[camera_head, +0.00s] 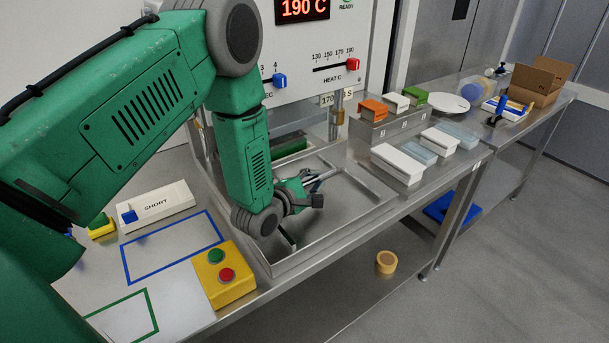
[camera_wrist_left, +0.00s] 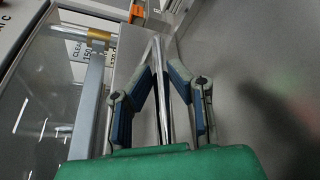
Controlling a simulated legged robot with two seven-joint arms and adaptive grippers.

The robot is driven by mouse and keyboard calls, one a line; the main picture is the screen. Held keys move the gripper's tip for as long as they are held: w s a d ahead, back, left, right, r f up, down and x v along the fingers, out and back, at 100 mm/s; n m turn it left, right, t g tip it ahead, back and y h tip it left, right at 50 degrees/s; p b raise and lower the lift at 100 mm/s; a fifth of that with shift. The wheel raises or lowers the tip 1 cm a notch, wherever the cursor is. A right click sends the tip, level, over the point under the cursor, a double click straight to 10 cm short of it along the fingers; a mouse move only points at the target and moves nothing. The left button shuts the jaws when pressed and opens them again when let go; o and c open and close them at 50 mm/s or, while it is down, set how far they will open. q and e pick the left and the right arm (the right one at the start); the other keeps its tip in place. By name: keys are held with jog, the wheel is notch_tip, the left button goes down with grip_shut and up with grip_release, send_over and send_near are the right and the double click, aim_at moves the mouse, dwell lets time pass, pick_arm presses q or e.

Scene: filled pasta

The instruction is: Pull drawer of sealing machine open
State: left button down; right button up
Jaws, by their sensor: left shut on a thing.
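The sealing machine (camera_head: 300,50) stands at the back, a pale panel with a red "190 C" display and sliders. Its metal drawer (camera_head: 375,185), a low frame, lies below the panel and is partly hidden behind my arm. My left gripper (camera_head: 312,188) is low over the drawer area. In the left wrist view my left gripper (camera_wrist_left: 162,72) has its blue-padded fingers on both sides of a shiny metal bar handle (camera_wrist_left: 161,100) and is shut on it. How far out the drawer stands is hard to tell. My right gripper is not in view.
A yellow box (camera_head: 228,285) with green and red buttons sits at the table's front edge. A white "SHORT" block (camera_head: 157,207) lies to the left. A tape roll (camera_head: 386,262) lies on the lower shelf.

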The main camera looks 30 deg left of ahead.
pick_arm(q)
jog(key=s+d+b, duration=0.1)
jog(key=s+d, duration=0.3)
jog(key=d, duration=0.5)
jog(key=s+d+f+b, duration=0.1)
jog(key=s+d, duration=0.3)
jog(key=d, duration=0.4)
jog(key=shift+s+d+f+g, duration=0.2)
jog(key=shift+d+g, duration=0.1)
jog(key=shift+d, duration=0.1)
jog(key=c, duration=1.5)
grip_release()
jog(key=shift+c, duration=0.2)
jog(key=shift+a+r, duration=0.1)
jog(key=shift+r, duration=0.1)
jog(key=shift+w, duration=0.1)
jog(key=d+v, duration=0.1)
jog(key=v, duration=1.1)
jog(key=shift+a+f, duration=0.2)
jog(key=shift+a, duration=0.3)
